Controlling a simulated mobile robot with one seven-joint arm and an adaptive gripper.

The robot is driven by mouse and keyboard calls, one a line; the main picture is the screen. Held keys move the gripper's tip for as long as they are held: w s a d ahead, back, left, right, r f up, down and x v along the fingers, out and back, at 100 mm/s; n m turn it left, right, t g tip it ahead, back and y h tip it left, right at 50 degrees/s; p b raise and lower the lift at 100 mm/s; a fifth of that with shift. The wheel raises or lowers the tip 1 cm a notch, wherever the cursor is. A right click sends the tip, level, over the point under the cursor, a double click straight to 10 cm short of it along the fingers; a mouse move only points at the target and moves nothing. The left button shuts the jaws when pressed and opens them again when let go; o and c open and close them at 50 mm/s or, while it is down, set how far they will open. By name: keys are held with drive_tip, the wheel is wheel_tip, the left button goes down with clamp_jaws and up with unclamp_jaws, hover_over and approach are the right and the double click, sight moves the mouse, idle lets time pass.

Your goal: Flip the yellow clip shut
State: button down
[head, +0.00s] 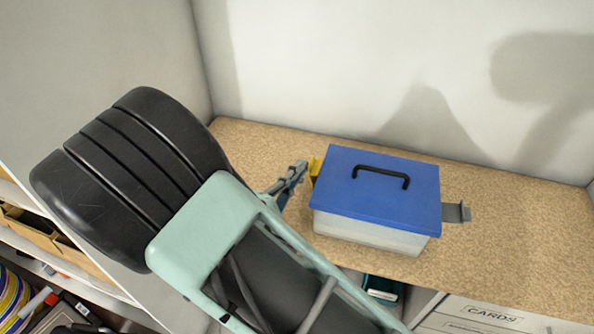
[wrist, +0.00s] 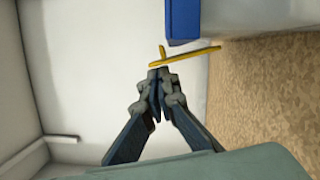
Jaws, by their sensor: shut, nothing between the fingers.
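A box with a blue lid (head: 388,190), a black handle and a pale translucent body (head: 367,234) stands on the shelf. The yellow clip (head: 314,170) is on the box's left side, partly hidden behind my gripper. In the wrist view the yellow clip (wrist: 190,57) sticks out from beside the blue lid (wrist: 183,20), so it looks open. My gripper (head: 299,168) is shut and empty, just left of the clip. In the wrist view my gripper's fingertips (wrist: 158,75) are right at the clip; whether they touch it I cannot tell.
A grey clip (head: 457,212) sticks out on the box's right side. The speckled tan shelf surface (head: 520,235) is clear to the right. A wall (head: 320,70) stands behind, and a side panel is at left. A drawer labelled CARDS (head: 492,313) is below the front edge.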

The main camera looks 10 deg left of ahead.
drive_tip(key=shift+d+r+m+g+b, duration=0.1)
drive_tip(key=shift+d+m+g+b, duration=0.35)
drive_tip(key=shift+m+b, duration=0.9)
drive_tip(key=shift+s+d+r+b, duration=0.1)
drive_tip(key=shift+d+r+b, duration=0.3)
drive_tip(key=shift+b, duration=0.3)
drive_tip(key=shift+f, duration=0.15)
